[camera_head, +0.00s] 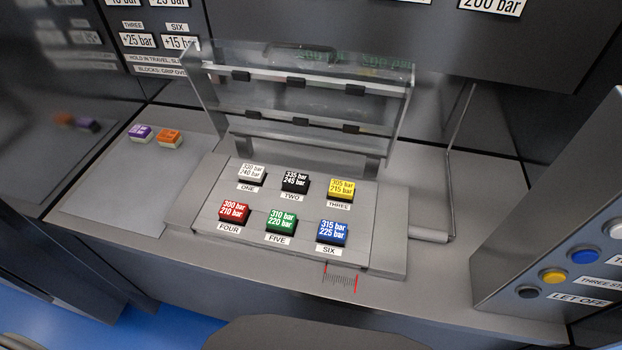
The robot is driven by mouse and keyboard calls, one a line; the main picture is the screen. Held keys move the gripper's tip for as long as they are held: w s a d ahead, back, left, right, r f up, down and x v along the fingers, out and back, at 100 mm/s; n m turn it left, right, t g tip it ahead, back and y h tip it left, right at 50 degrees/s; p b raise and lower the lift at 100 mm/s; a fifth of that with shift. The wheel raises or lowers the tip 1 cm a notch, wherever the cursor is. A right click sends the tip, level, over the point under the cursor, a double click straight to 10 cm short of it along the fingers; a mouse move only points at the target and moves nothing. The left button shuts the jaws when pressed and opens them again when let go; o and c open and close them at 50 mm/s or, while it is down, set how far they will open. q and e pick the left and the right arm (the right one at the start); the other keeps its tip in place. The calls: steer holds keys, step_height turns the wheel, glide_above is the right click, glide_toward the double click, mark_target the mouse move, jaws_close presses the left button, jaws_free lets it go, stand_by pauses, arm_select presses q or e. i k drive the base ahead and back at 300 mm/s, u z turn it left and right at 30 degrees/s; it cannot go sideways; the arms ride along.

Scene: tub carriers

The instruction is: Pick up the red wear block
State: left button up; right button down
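The red wear block (234,211) sits in the front row of the grey block panel (205,222), at the left, above the label FOUR. It is marked 300 bar and 210 bar. Behind it is a white block (251,173) at ONE, and to its right a green block (281,222) at FIVE. A black block (295,181), a yellow block (341,190) and a blue block (333,232) fill TWO, THREE and SIX. Neither of my grippers shows in the view.
A clear hinged cover (300,100) stands raised behind the blocks. A purple block (140,133) and an orange block (169,138) lie on the left of the bench, with bare surface in front. A button console (560,230) stands at the right.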

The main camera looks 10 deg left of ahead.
mark_target(231, 212)
steer(key=z, duration=0.8)
steer(key=k, duration=0.8)
steer(key=u, duration=0.05)
